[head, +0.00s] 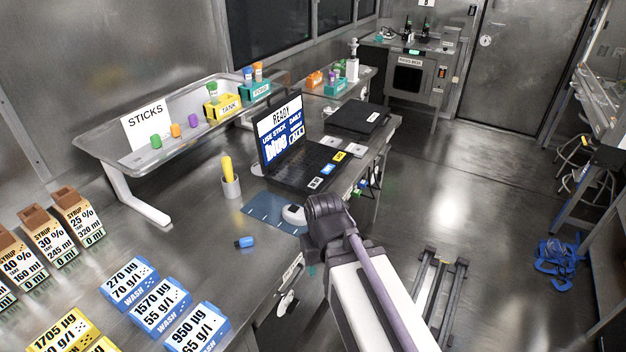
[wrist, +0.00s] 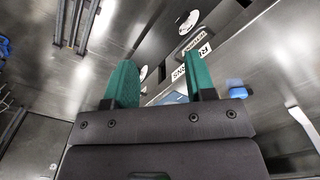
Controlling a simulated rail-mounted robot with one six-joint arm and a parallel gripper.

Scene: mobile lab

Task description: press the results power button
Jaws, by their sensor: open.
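No power button labelled for results can be made out in either view. The open black laptop (head: 300,165) stands on the metal bench, its screen (head: 281,128) lit with "READY", "USE STICK", "DAILY" and "blue". White, blue and yellow labels sit along its front edge. A closed dark laptop (head: 358,118) lies behind it, with a small white label. My gripper (wrist: 163,82) is open and empty, its two green fingers apart in the wrist view. In the head view my dark wrist hangs at the bench's front edge, and the fingers are mostly hidden.
A white mouse (head: 294,214) sits on a blue mat (head: 262,208).

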